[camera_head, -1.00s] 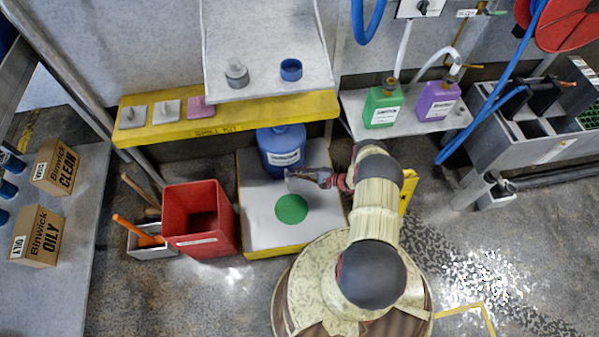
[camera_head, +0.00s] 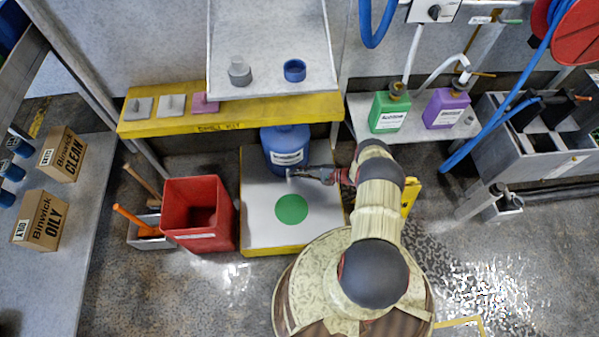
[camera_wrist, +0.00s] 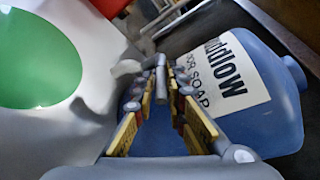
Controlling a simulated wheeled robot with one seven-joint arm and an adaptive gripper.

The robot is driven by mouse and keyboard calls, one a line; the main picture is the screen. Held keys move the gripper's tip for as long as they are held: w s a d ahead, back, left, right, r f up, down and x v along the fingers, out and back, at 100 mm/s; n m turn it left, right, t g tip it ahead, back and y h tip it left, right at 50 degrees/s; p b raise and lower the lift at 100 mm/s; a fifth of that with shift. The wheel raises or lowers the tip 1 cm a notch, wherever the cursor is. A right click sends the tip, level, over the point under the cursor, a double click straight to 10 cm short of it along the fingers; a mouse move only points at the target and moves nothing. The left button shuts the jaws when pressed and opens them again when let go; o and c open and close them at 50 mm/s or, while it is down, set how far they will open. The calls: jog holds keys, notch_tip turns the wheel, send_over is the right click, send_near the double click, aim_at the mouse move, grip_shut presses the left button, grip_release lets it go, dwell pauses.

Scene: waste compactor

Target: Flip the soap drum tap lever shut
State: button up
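The blue soap drum (camera_head: 287,148) stands at the back of a white-topped stand in the head view. In the wrist view the drum (camera_wrist: 270,125), with its white soap label, lies to the right and behind the fingers. A small pale grey tap lever (camera_wrist: 127,68) shows just beyond the fingertips, beside a short grey stem (camera_wrist: 161,80). My gripper (camera_head: 308,173) is in front of the drum, low over the stand. In the wrist view my gripper (camera_wrist: 161,92) has its fingers apart, with blue showing between them. Whether the fingers touch the lever is unclear.
The stand's white top (camera_head: 260,225) has a green disc (camera_head: 291,209). A red bin (camera_head: 198,215) is at its left. A yellow-edged shelf (camera_head: 235,115) overhangs the drum. Green (camera_head: 389,110) and purple (camera_head: 446,107) jugs stand on a shelf to the right.

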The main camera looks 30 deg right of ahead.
jog(key=o, duration=0.4)
jog(key=shift+c, duration=0.2)
jog(key=v, duration=0.7)
jog(key=shift+s+d, duration=0.15)
jog(key=shift+r, duration=0.1)
